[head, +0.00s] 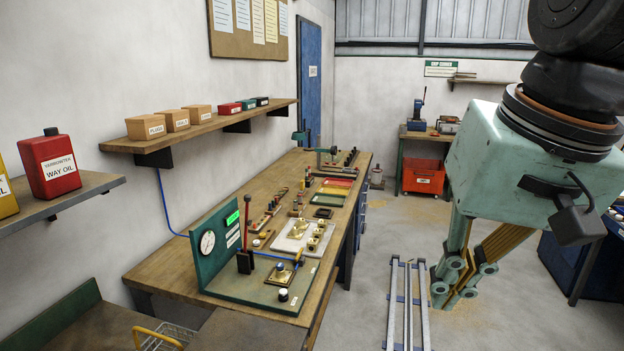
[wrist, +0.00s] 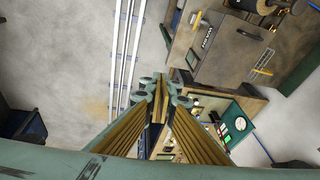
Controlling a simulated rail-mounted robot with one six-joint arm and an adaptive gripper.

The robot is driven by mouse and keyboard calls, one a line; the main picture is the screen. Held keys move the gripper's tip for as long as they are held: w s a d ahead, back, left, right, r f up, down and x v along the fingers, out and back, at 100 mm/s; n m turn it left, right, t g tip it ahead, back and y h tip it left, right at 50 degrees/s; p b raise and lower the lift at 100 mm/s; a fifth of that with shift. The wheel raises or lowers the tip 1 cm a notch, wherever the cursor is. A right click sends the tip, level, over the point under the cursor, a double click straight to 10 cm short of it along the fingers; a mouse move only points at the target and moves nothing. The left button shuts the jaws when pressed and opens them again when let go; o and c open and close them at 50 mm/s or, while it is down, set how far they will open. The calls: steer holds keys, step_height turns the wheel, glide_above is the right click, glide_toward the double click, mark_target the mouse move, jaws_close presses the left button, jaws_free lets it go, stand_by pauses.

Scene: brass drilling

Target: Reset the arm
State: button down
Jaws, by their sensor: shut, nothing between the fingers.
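My gripper (head: 456,290), a pale green body with brass-coloured finger links, hangs fingers down at the right of the head view. It is over the open floor, to the right of the workbench (head: 160,278), and appears clear of it. In the wrist view my gripper (wrist: 162,88) is shut, its fingertips together with nothing between them. The arm's upper part is cut off by the top edge of the head view.
The bench carries a green gauge panel (head: 216,245), a lever, brass plates and coloured trays. Floor rails (head: 408,305) run beside the fingers. A blue cabinet (head: 575,262) stands at right. A red bin (head: 422,180) is under the far table.

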steer(key=s+d+f+n+h+b, duration=0.1)
steer(key=s+d+f+n+b, duration=0.1)
steer(key=s+f, duration=0.4)
steer(key=s+d, duration=0.1)
steer(key=s, duration=0.2)
steer(key=shift+s+d+f+t+b, duration=0.3)
steer(key=shift+s+f, duration=0.05)
steer(key=shift+f, duration=0.05)
